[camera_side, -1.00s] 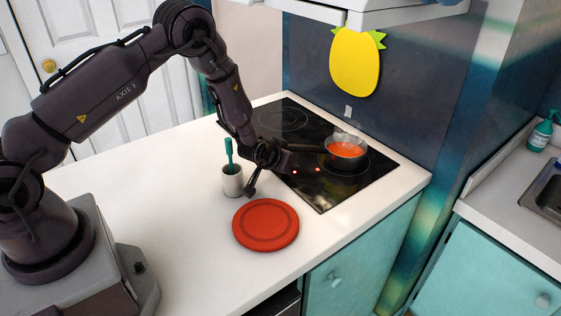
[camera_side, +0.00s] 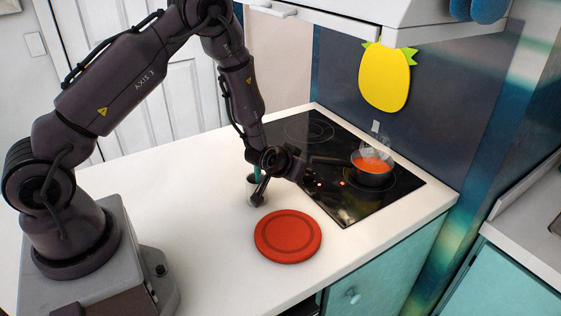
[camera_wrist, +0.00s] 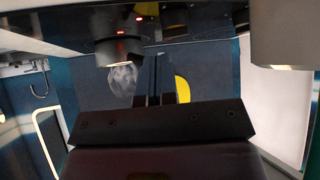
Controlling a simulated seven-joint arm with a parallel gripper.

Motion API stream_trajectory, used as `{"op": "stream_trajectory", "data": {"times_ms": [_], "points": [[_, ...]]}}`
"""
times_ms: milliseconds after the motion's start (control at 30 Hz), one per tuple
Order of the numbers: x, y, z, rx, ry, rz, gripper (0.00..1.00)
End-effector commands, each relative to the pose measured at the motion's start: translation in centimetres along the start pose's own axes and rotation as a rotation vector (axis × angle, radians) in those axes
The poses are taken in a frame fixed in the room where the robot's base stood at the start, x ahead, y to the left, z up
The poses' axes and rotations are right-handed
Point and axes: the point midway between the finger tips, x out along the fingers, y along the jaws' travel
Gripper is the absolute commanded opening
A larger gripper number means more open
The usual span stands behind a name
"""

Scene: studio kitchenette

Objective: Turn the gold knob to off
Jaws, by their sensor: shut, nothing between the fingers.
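I cannot make out the gold knob in either view; the wrist and gripper cover part of the cooktop's front-left edge. The black cooktop (camera_side: 352,207) is set in the white counter. A pot of orange-red soup (camera_side: 373,168) stands on its right burner, with steam above it. A red light (camera_side: 343,183) glows in front of the pot. My gripper (camera_side: 299,166) is low at the cooktop's front-left edge. In the wrist view its fingers (camera_wrist: 155,62) are together and empty, beside the dark pot (camera_wrist: 118,50). Whether they touch anything cannot be told.
A red round plate (camera_side: 288,237) lies on the counter in front of the cooktop. A white cup (camera_side: 255,198) with a teal utensil stands close beside my wrist. A yellow pineapple shape (camera_side: 385,78) hangs on the wall. The counter's left part is clear.

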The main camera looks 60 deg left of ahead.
Motion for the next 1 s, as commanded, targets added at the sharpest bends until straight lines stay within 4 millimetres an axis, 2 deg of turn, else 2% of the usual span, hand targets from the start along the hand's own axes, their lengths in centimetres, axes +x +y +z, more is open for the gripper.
{"op": "stream_trajectory", "data": {"times_ms": [33, 300, 500, 600, 800, 933, 1000], "points": [[-1.4, 0.3, -0.2, 0.001, 0.003, 0.002, 0.0], [-8.1, 1.3, -0.2, 0.001, 0.003, 0.004, 0.0], [-11.9, 1.8, -0.2, -0.001, 0.003, 0.002, 0.0], [-13.1, 2.0, -0.2, 0.0, 0.003, 0.001, 0.0], [-14.1, 2.8, 0.5, 0.02, -0.013, 0.011, 0.0], [-12.3, 3.3, 2.3, 0.135, -0.047, -0.011, 0.0], [-10.8, 3.3, 3.0, 0.334, -0.061, -0.034, 0.0]]}}
